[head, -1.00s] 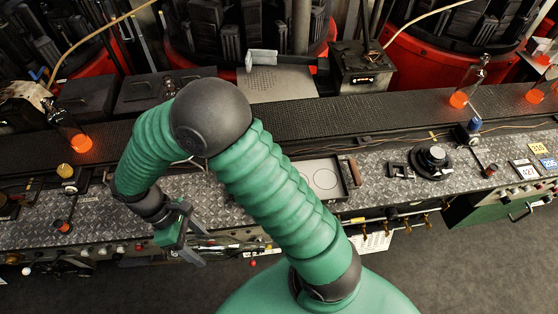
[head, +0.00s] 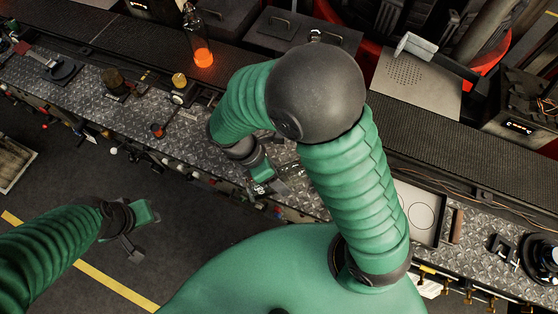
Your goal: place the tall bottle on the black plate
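A tall clear glass bottle (head: 198,42) with a glowing orange base stands on the dark conveyor at the upper left.
The patterned metal bench (head: 140,118) carries a brown cylinder (head: 115,82), a yellow-topped piece (head: 179,81) and a pale tray (head: 420,215) with a circle. Dark boxes (head: 300,35) stand behind the conveyor. Open floor lies in front at the left.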

